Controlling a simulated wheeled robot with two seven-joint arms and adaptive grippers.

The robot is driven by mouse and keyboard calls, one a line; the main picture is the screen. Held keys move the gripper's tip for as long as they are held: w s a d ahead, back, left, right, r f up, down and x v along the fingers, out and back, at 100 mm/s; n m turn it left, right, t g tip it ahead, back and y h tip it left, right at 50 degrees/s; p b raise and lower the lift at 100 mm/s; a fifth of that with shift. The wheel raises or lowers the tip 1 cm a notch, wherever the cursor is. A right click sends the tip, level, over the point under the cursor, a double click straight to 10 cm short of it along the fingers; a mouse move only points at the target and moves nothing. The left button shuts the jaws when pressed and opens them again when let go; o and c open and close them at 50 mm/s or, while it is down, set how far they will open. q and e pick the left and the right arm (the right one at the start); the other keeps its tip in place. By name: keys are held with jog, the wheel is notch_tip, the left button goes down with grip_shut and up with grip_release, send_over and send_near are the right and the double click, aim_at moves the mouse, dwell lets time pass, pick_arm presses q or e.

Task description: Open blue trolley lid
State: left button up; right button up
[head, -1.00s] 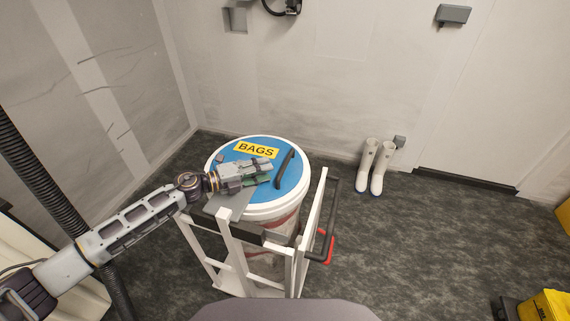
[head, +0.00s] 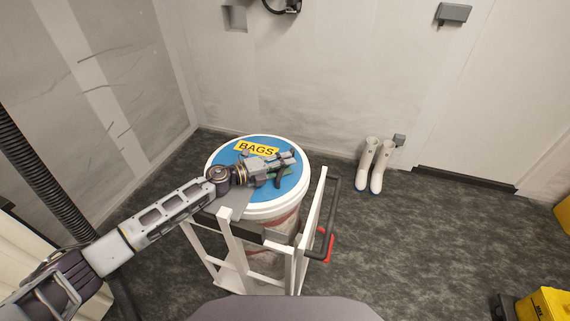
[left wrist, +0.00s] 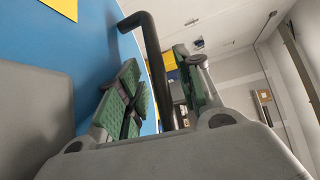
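The blue lid (head: 229,159) with a white rim and a yellow BAGS label (head: 256,147) sits closed on the round bin of the white-framed trolley (head: 232,250). My left gripper (head: 288,168) is over the lid at its dark handle (head: 281,181), partly covering it. In the left wrist view the black handle (left wrist: 153,60) stands between the two green-padded fingers of my left gripper (left wrist: 165,95). The fingers are apart, with a visible gap to the right finger. The blue lid also fills the left of that view (left wrist: 45,45). My right gripper is not in view.
The trolley's dark push handle (head: 332,215) with a red part (head: 325,244) is on its right side. White boots (head: 372,167) stand by the back wall. A yellow container (head: 548,304) is at bottom right.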

pick_arm(q)
jog(key=shift+d, duration=0.15)
jog(key=shift+c, duration=0.2)
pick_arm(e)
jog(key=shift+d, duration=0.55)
